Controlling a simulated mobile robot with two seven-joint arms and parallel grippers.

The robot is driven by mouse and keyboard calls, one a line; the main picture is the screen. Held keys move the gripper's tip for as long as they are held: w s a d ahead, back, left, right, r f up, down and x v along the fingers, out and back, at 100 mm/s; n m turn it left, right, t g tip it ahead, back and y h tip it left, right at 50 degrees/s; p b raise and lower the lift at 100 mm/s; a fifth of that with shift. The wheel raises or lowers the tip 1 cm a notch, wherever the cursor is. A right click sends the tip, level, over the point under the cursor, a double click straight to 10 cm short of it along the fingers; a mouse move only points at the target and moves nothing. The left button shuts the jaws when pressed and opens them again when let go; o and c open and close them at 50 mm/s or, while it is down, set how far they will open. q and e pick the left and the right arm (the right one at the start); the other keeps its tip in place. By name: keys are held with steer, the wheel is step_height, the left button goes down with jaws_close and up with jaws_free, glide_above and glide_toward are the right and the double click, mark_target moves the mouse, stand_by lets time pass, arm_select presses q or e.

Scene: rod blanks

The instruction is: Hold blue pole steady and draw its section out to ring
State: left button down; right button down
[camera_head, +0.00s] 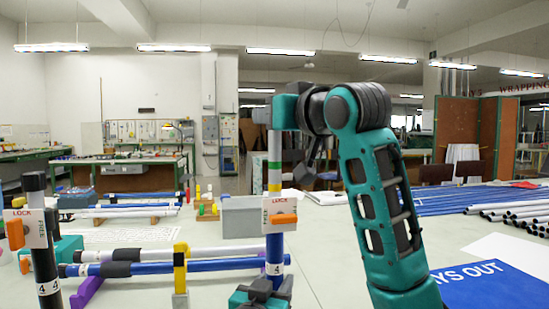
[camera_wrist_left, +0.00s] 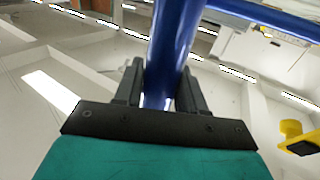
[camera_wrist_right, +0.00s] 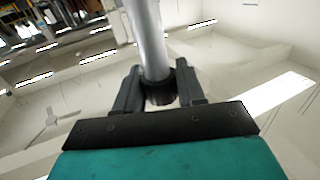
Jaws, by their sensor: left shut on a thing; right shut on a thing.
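The blue pole (camera_head: 274,245) stands upright at the centre of the head view. Its silver section (camera_head: 274,143) rises from a white collar (camera_head: 279,208) marked LOCK, with an orange lever (camera_head: 285,219) lying about level. A green ring (camera_head: 274,166) and a yellow ring (camera_head: 274,186) show on the section above the collar. My left gripper (camera_head: 262,291) is shut on the blue pole low down; the left wrist view shows the pole (camera_wrist_left: 174,45) between its fingers. My right gripper (camera_wrist_right: 160,88) is shut on the section near its black end; my arm partly hides this in the head view.
A black pole (camera_head: 43,265) with its own LOCK collar stands at the left. Blue and silver poles lie across a yellow support (camera_head: 180,268) and a purple support (camera_head: 87,291). A grey box (camera_head: 240,217) is behind the blue pole. Loose tubes (camera_head: 515,210) lie at the right.

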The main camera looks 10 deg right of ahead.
steer(key=shift+r, duration=0.9)
steer(key=c, duration=0.8)
jaws_free()
steer(key=shift+o, duration=0.2)
steer(key=v, duration=1.2)
